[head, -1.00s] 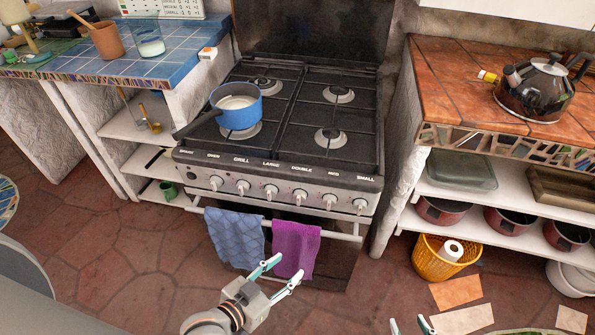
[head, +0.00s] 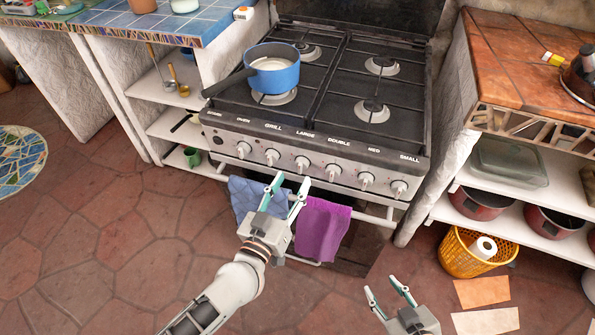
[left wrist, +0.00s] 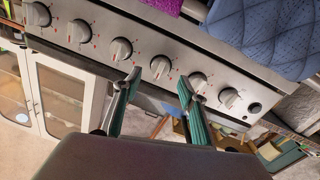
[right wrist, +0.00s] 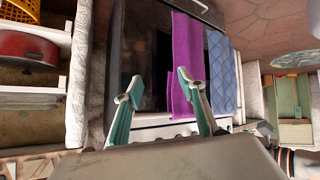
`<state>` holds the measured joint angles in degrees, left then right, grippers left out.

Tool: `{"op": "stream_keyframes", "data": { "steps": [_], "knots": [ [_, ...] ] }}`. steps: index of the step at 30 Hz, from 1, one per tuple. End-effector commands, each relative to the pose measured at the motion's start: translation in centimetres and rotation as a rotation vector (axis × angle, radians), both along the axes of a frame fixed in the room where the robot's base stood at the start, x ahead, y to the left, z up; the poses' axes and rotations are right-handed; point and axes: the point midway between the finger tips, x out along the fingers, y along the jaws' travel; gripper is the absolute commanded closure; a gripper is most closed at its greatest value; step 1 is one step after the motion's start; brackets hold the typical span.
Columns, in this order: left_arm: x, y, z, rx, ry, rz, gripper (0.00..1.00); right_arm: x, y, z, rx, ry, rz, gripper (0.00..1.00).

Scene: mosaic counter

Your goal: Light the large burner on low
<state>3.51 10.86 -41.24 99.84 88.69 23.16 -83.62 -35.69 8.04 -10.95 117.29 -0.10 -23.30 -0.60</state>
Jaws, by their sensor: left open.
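The Large knob (head: 302,163) is below the LARGE label on the stove's front panel (head: 320,148), among several similar knobs. My left gripper (head: 290,184) is open and empty, just below and in front of the panel. In the left wrist view, the Large knob (left wrist: 160,66) appears between and beyond the fingertips (left wrist: 160,81), with no clear contact. The blue pan (head: 273,72) sits over the front left burner (head: 274,97). No flame is visible at any burner. My right gripper (head: 381,286) is open and empty, low in front of the stove, also in the right wrist view (right wrist: 158,77).
A blue towel (head: 246,198) and a purple towel (head: 321,229) hang from the oven rail (head: 375,217) near my left gripper. The pan handle points left. A yellow basket (head: 470,262) stands on the floor at right. Floor in front is open.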

Motion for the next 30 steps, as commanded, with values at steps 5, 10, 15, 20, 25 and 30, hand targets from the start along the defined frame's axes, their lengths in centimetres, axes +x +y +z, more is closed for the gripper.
{"op": "stream_keyframes", "data": {
  "steps": [5, 10, 15, 20, 25, 30],
  "knots": [
    [2.5, -1.0, -0.2, -0.002, 0.003, 0.001, 0.58, -0.2, 0.0, -0.5, -0.003, 0.004, 0.002, 0.60],
    [3.9, -1.6, -0.2, 0.000, 0.002, 0.001, 0.58, 0.1, 0.0, -0.3, -0.005, -0.004, 0.002, 0.60],
    [4.3, -1.7, -0.1, -0.001, 0.001, 0.000, 0.58, 0.3, -0.1, -0.2, -0.007, -0.007, 0.002, 0.60],
    [4.3, -1.7, 0.0, -0.001, 0.001, 0.000, 0.58, 0.3, -0.1, -0.2, -0.007, -0.006, 0.002, 0.60],
    [4.3, -1.7, -0.1, -0.001, 0.001, 0.000, 0.97, 0.2, -0.2, -0.4, -0.008, -0.004, 0.002, 0.60],
    [4.3, -1.7, -0.1, -0.001, 0.002, 0.000, 0.97, 0.2, -0.2, -0.4, -0.008, -0.003, 0.003, 0.60]
  ]
}}
